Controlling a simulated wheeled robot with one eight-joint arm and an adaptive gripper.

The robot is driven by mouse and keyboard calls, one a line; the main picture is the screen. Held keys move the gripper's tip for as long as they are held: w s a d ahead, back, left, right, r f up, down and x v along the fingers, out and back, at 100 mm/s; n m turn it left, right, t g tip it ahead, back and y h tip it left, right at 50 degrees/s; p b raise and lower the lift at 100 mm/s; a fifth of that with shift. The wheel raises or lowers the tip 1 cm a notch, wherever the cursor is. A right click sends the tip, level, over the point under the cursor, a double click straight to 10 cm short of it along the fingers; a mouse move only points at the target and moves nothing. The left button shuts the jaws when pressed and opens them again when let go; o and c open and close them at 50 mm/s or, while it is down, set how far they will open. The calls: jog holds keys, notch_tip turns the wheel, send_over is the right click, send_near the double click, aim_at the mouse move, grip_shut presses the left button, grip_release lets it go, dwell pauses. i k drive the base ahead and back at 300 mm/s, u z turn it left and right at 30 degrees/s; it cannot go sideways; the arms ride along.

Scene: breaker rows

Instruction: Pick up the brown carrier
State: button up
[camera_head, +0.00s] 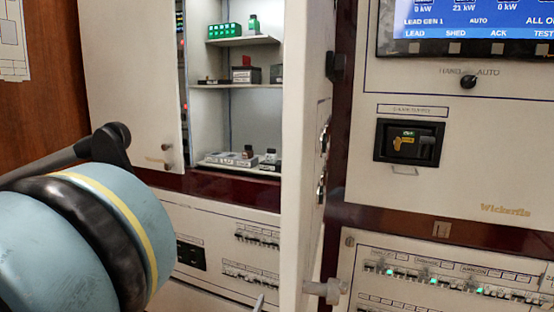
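I cannot single out the brown carrier with certainty. Small dark and brownish pieces stand in the open cabinet in the head view. My gripper's fingers do not show, and nothing is seen touching these pieces.
A large light-blue rounded body with a black ring and yellow band (135,215) fills the lower left. The left door (125,70) and right door (303,150) stand open around the shelves. A green rack (224,31) sits on top. Breaker panels (450,285) lie lower right.

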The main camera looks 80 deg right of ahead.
aim_at(248, 154)
jog(key=z, duration=0.6)
jog(key=i, duration=0.6)
jog(key=z, duration=0.95)
